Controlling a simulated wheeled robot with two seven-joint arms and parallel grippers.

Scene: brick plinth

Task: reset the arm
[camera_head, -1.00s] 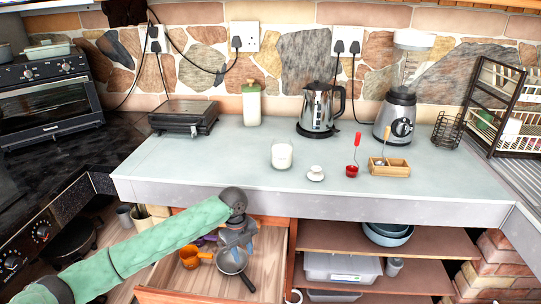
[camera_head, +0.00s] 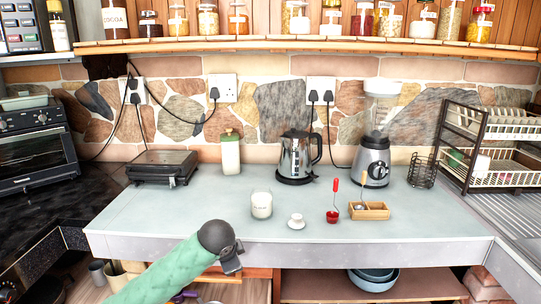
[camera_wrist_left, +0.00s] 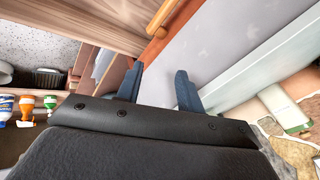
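My left arm in its green sleeve comes in from the bottom left in the head view. Its gripper (camera_head: 232,264) is in front of the counter's front edge, above the drawer area, and its fingers are hardly visible there. In the left wrist view the two blue-grey fingers (camera_wrist_left: 158,84) stand apart with nothing between them, so the gripper is open and empty. My right arm and gripper are in neither view.
The counter (camera_head: 140,215) holds a candle jar (camera_head: 261,205), small white cup (camera_head: 296,220), red-handled utensil (camera_head: 334,205), wooden box (camera_head: 369,211), kettle (camera_head: 297,157) and blender (camera_head: 372,160). Bowls (camera_head: 373,280) sit on a shelf below. A jar shelf (camera_head: 300,43) runs above.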

